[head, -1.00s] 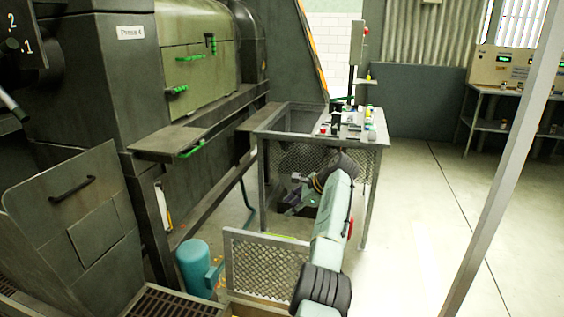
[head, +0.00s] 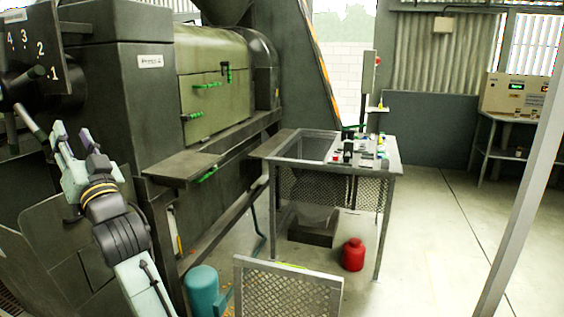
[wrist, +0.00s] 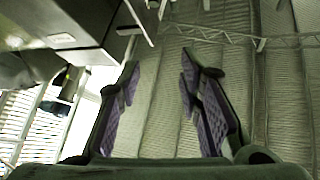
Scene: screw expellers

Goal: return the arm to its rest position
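My gripper (head: 74,138) is at the left of the head view, raised and pointing up, in front of the dark press housing and just below the numbered plate. In the wrist view its two purple-padded fingers (wrist: 160,82) stand apart with nothing between them, so it is open and empty. My arm rises to it from the bottom left of the head view. The wrist camera faces up at the corrugated roof (wrist: 230,15). Whether the gripper touches the housing cannot be told.
The numbered plate with a lever (head: 38,55) is close above my gripper. The press (head: 215,85) has a ledge (head: 180,167) in front. A table with small items (head: 385,158) stands centre right, a red canister (head: 353,254) beneath it. A teal cylinder (head: 203,290) is low centre. Open floor lies right.

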